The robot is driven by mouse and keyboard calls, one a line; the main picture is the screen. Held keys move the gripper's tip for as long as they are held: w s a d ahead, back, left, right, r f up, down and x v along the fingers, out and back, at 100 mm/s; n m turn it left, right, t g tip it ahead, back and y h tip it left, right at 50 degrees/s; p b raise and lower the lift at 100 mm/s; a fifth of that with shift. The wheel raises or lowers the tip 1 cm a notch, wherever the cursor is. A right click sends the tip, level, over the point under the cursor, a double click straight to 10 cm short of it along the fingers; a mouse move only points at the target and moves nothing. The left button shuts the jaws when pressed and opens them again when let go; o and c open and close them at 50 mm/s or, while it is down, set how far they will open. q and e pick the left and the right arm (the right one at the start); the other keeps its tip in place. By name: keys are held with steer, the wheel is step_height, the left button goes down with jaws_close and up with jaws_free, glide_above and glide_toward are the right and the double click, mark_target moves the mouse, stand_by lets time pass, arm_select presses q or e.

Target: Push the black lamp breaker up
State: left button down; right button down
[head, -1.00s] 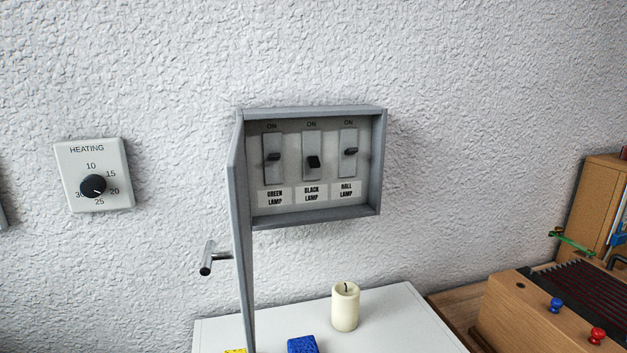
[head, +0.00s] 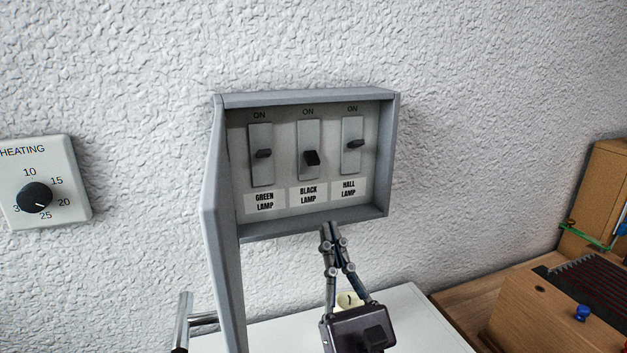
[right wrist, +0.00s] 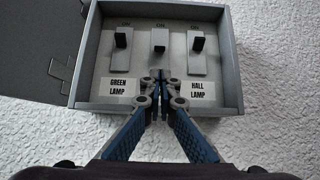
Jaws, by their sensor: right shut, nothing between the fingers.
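The black lamp breaker (head: 311,158) is the middle of three switches in the open grey breaker box (head: 392,150). Its black lever sits lower than the two beside it. It also shows in the right wrist view (right wrist: 159,48). My right gripper (head: 329,230) is shut and empty, just below the box's lower edge in the head view, pointing up. In the right wrist view its fingertips (right wrist: 160,76) lie below the middle switch and cover the black lamp label. Contact with the lever does not show. My left gripper is not in view.
The green lamp breaker (head: 263,154) and hall lamp breaker (head: 355,144) flank the middle one. The open box door (head: 222,230) stands at the left. A candle (head: 350,300) is partly hidden behind my gripper on the white surface (head: 415,325). A heating dial (head: 34,197) is at far left.

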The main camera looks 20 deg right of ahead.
steer(key=p, duration=0.5)
glide_toward(309, 150)
steer(key=w+r, duration=0.1)
steer(key=w, duration=0.3)
steer(key=shift+w+r, duration=0.35)
steer(key=shift+r, duration=0.05)
steer(key=shift+s+r+g+p, duration=0.2)
steer(key=shift+g+p, duration=0.1)
steer(key=shift+p, duration=0.45)
